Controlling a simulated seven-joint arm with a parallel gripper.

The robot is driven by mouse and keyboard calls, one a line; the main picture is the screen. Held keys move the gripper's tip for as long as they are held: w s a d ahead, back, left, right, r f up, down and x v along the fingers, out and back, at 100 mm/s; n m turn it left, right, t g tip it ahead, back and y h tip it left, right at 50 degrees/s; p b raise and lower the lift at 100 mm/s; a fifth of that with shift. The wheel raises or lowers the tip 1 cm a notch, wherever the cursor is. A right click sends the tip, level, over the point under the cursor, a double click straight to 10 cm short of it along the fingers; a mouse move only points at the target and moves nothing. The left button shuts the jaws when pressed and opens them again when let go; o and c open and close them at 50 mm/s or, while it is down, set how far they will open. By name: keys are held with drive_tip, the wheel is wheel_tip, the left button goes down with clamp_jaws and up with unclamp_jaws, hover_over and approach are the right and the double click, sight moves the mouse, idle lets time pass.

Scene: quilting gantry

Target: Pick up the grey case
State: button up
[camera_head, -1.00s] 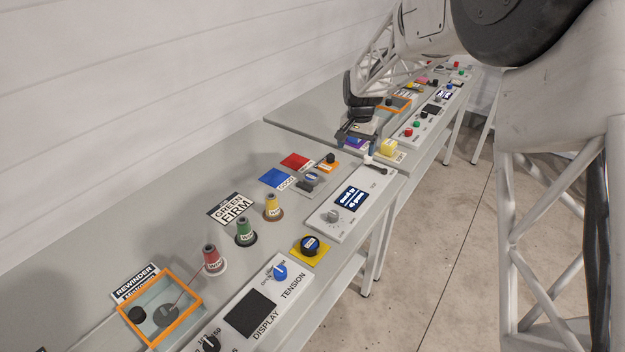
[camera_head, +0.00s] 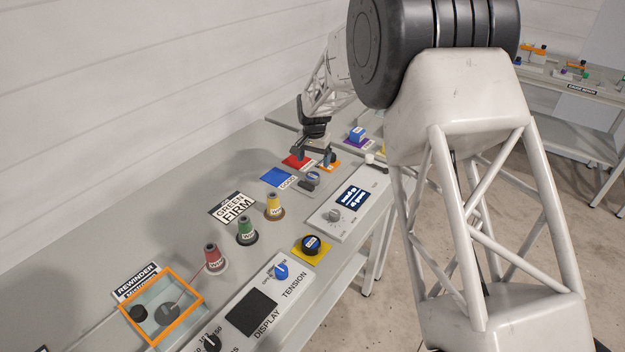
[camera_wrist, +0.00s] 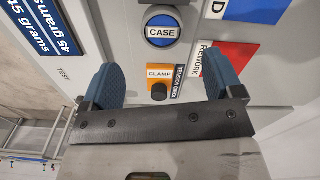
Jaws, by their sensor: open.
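The grey case (camera_head: 312,179) is a small round piece on a light grey pad, towards the far end of the near bench. My gripper (camera_head: 315,154) is open and empty, pointing down over the clamp pad and red square, beyond the case. In the wrist view my gripper (camera_wrist: 164,62) has its two blue fingers wide apart, with the case ahead of them, not between them.
The orange clamp pad with its black knob (camera_wrist: 158,91) shows between my fingers. A blue square (camera_head: 279,177) and a red square (camera_head: 296,161) lie near the case. The white panel with the display (camera_head: 352,198) stands to its right. Coloured cones (camera_head: 274,207) stand nearer the camera.

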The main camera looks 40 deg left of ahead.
sight(312, 175)
drive_tip(key=shift+f, duration=1.3)
drive_tip(key=shift+s+a+f, duration=0.15)
drive_tip(key=shift+f, duration=2.45)
drive_tip(key=c, duration=1)
drive_tip(key=shift+r, duration=0.1)
drive_tip(key=shift+r, duration=4.95)
